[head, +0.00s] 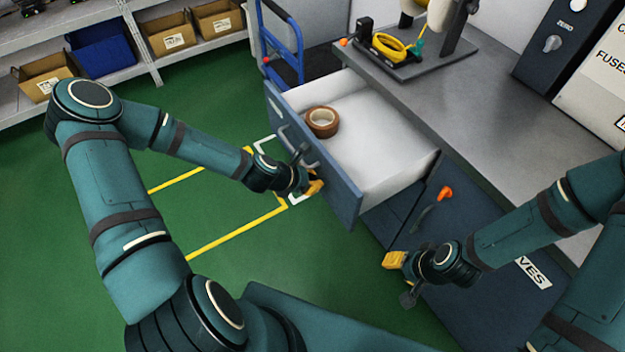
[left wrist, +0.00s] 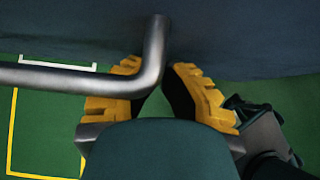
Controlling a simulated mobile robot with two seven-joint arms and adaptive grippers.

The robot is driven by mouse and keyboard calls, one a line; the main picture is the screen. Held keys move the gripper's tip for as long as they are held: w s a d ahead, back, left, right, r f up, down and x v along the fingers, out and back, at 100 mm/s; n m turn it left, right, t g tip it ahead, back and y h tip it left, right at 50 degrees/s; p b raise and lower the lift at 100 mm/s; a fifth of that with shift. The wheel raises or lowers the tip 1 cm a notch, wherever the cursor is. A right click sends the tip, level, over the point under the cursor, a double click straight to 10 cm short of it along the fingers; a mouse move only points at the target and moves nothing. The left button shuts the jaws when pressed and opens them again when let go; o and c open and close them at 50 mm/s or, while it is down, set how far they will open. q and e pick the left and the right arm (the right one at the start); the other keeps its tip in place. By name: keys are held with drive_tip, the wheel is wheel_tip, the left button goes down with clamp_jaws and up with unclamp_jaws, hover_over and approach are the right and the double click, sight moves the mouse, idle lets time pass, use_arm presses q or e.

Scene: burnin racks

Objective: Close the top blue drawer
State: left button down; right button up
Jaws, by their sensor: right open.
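The top blue drawer (head: 286,112) is pulled well out of the workbench in the head view. Its inside is white, and a roll of brown tape (head: 322,122) lies in it. My left gripper (head: 314,187) is at the drawer's front, low beside its metal handle. In the left wrist view, the blue drawer front (left wrist: 70,35) is close ahead. The grey handle (left wrist: 70,77) crosses over the left finger and bends at the gap between the yellow fingers (left wrist: 156,75). Those fingers stand apart. My right gripper (head: 393,260) is open and empty in front of the lower cabinet.
The grey bench top (head: 440,100) carries a stand with a yellow coil. The lower blue cabinet (head: 465,260) has an orange-ended handle (head: 445,193). A blue trolley (head: 283,45) stands behind the drawer. Shelves with bins are at upper left. Green floor is clear left of the drawer.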

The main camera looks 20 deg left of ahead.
use_arm(q)
approach(377, 159)
drive_tip(key=w+d, duration=0.4)
drive_tip(key=shift+w, duration=0.3)
drive_tip(key=shift+w+d, duration=0.35)
drive_tip(key=shift+w, duration=0.05)
use_arm(e)
drive_tip(key=shift+w+d+r, duration=0.1)
drive_tip(key=shift+w+d, duration=0.65)
drive_tip(key=shift+w, duration=0.2)
use_arm(q)
drive_tip(key=shift+a+f, duration=0.1)
use_arm(e)
drive_tip(key=shift+s, duration=0.1)
